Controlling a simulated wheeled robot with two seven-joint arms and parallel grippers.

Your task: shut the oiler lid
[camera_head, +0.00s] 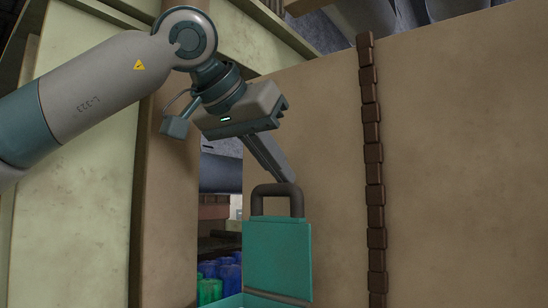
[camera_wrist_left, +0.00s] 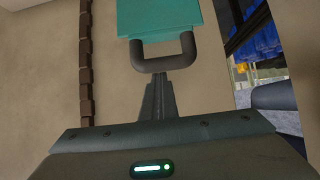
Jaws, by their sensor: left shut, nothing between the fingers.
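The oiler lid (camera_head: 278,258) is a teal panel standing upright, so it is open. Its dark looped handle (camera_head: 272,189) is at the top. A teal edge of the oiler body (camera_head: 240,301) shows at the bottom of the head view; the rest is cut off. My left gripper (camera_head: 288,178) is shut and empty, its fingertips at the handle's top bar. In the left wrist view the lid (camera_wrist_left: 160,18) and handle (camera_wrist_left: 165,64) lie just beyond the closed fingertips (camera_wrist_left: 158,80). I cannot tell whether they touch. My right gripper is not in view.
A tan wall (camera_head: 460,150) stands on the right, with a brown segmented strip (camera_head: 373,160) running down it. A pale green frame (camera_head: 75,220) and a brown post (camera_head: 165,220) are on the left. Blue and green containers (camera_head: 212,285) show through the opening.

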